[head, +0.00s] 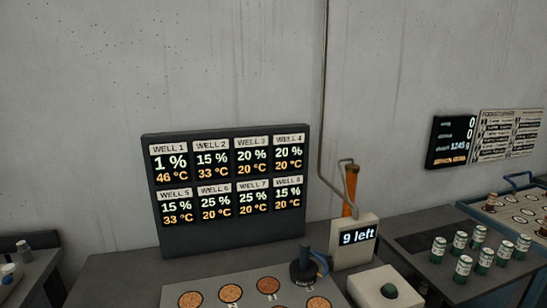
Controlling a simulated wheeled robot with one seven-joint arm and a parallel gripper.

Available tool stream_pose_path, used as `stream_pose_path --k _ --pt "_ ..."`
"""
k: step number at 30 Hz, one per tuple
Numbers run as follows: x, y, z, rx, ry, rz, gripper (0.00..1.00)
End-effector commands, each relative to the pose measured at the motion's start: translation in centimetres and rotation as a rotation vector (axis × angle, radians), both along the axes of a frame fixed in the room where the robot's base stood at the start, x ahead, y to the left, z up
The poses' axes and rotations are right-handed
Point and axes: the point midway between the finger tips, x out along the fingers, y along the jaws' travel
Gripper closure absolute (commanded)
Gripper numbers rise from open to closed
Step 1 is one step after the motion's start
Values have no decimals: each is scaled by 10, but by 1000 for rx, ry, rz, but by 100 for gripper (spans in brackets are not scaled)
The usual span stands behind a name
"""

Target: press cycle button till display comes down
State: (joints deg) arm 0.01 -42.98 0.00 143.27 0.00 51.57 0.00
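A pale box with a dark green round button (388,291) on top stands at the bottom right of centre; no label on it is readable, so I cannot tell if it is the cycle button. Behind it a small pale display (357,237) reads "9 left". A large dark display board (228,238) stands against the wall and shows eight wells. Well 1 reads 1 % and 46 °C; the others read 15 to 25 % and 20 or 33 °C. My gripper is not in view.
A panel with several round brown-filled wells (231,293) lies in front of the board, with a dark-handled object (304,264) at its edge. Several green-and-white cans (462,268) stand on the right bench, near a tray (519,205). A dark wall screen (452,140) hangs above.

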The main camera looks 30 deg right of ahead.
Motion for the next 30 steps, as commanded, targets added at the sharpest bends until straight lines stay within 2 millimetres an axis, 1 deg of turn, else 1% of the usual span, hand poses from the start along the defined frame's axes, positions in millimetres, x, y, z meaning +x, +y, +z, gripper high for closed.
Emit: stream_pose_path --k 6,19,30 --pt "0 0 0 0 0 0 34" --pt "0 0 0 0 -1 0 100" --pt "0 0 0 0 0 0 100"
